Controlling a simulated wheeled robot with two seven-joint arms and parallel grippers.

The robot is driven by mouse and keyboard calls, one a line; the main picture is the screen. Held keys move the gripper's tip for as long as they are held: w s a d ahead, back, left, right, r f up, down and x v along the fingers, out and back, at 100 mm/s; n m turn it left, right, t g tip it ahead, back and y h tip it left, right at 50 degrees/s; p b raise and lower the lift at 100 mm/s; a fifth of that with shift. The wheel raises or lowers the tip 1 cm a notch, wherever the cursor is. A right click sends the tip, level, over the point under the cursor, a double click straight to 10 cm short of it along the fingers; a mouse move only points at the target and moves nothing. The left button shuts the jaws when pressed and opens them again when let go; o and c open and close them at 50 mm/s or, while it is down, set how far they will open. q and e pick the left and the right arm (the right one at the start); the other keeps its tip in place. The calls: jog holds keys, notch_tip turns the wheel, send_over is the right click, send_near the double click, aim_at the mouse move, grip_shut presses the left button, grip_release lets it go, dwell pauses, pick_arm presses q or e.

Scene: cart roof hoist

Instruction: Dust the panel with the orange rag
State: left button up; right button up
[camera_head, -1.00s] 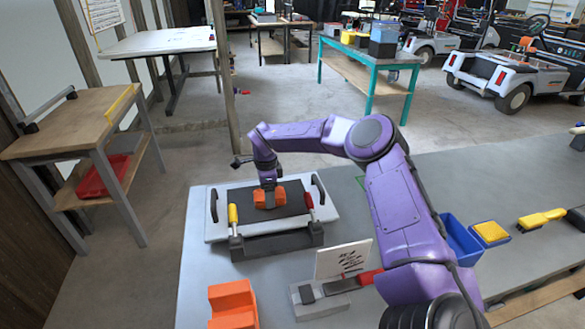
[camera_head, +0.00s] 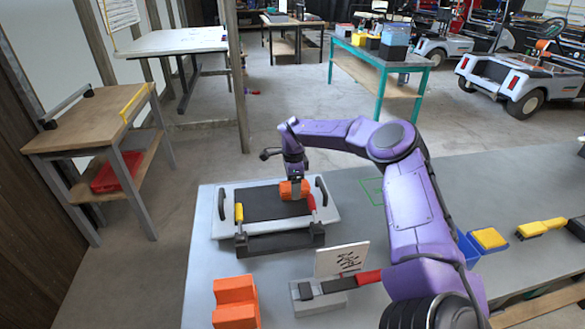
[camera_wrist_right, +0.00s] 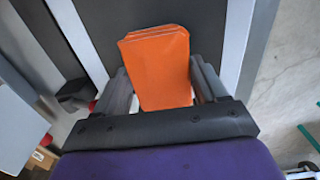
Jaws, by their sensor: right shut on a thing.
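The panel (camera_head: 262,205) is a dark sheet in a white frame with a black handle at each end, lying on the grey bench. My right gripper (camera_head: 294,188) is shut on the folded orange rag (camera_head: 292,191) over the panel's right part, near the right handle. In the right wrist view the rag (camera_wrist_right: 160,65) stands out between the two fingers of the gripper (camera_wrist_right: 163,85), with the dark panel (camera_wrist_right: 95,20) behind it. Whether the rag touches the panel is hard to tell. My left gripper is not in view.
A yellow-handled clamp (camera_head: 239,213) and a red-handled clamp (camera_head: 312,204) stand at the panel's front, by a dark bracket (camera_head: 280,241). Nearer are an orange block (camera_head: 235,302) and a sign (camera_head: 341,259) on a grey block. A blue bin (camera_head: 467,248) stands right of my arm.

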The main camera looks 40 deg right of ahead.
jog(key=r+p, duration=0.1)
jog(key=r, duration=0.1)
jog(key=r+p, duration=0.1)
jog(key=shift+s+d+r, duration=0.1)
jog(key=shift+d+r, duration=0.1)
jog(key=shift+r, duration=0.15)
jog(key=shift+a+r+p, duration=0.1)
jog(key=shift+r+p, duration=0.7)
jog(key=shift+r, duration=0.1)
